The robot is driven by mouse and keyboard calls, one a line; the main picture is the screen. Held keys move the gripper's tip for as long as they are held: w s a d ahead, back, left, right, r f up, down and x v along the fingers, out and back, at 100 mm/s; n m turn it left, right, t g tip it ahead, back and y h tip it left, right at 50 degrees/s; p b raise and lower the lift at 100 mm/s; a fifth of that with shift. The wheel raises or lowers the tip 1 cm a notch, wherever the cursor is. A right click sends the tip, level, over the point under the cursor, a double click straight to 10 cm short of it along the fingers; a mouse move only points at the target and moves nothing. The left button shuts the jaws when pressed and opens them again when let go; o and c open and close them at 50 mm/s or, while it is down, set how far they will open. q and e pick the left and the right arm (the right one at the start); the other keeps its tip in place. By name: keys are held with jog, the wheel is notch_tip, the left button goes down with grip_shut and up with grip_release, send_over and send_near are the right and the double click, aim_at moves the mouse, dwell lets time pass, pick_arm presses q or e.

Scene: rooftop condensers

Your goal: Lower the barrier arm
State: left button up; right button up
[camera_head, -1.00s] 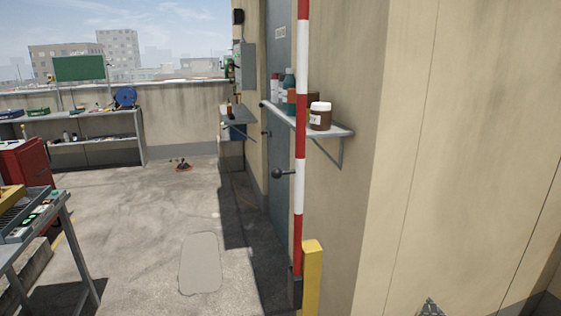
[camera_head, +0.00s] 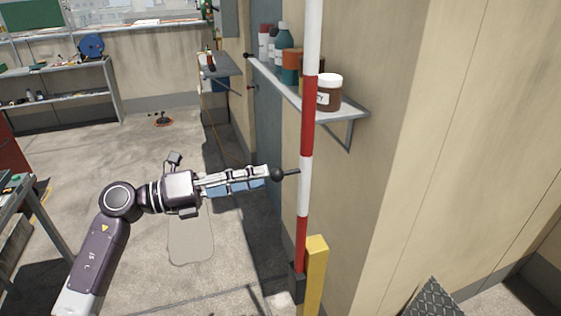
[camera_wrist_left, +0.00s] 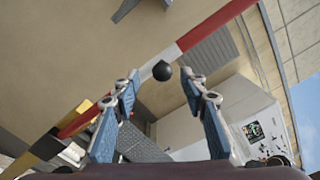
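The red and white barrier arm (camera_head: 306,183) stands upright beside a yellow post (camera_head: 315,275) at its foot. A black ball knob (camera_head: 278,174) on a short stem sticks out from its left side. My left gripper (camera_head: 267,173) reaches in from the left, with its fingertips at the knob. In the left wrist view, the fingers are apart and the knob (camera_wrist_left: 162,71) shows between and just beyond the tips, in front of the barrier arm (camera_wrist_left: 208,27). It does not look gripped. My right gripper is not in view.
A wall shelf (camera_head: 340,111) with several bottles and a brown jar (camera_head: 328,92) is just behind the barrier arm. The beige wall (camera_head: 430,130) stands close on the right. A workbench (camera_head: 65,90) is at the back left. The floor between is mostly clear.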

aim_at(272, 175)
pick_arm(q)
jog(key=d, duration=0.1)
jog(key=d+r+p, duration=0.1)
jog(key=d, duration=0.1)
jog(key=shift+d, duration=0.1)
jog(key=shift+w+d+f+p, duration=0.15)
jog(key=shift+w+d+p, duration=0.15)
jog(key=shift+d, duration=0.25)
jog(key=shift+w+d+f+p, duration=0.1)
jog(key=shift+w+d+p, duration=0.05)
jog(key=shift+w+d, duration=0.35)
jog(key=shift+w+d+f, duration=0.1)
jog(key=shift+d, duration=0.5)
jog(key=shift+f, duration=0.1)
grip_shut()
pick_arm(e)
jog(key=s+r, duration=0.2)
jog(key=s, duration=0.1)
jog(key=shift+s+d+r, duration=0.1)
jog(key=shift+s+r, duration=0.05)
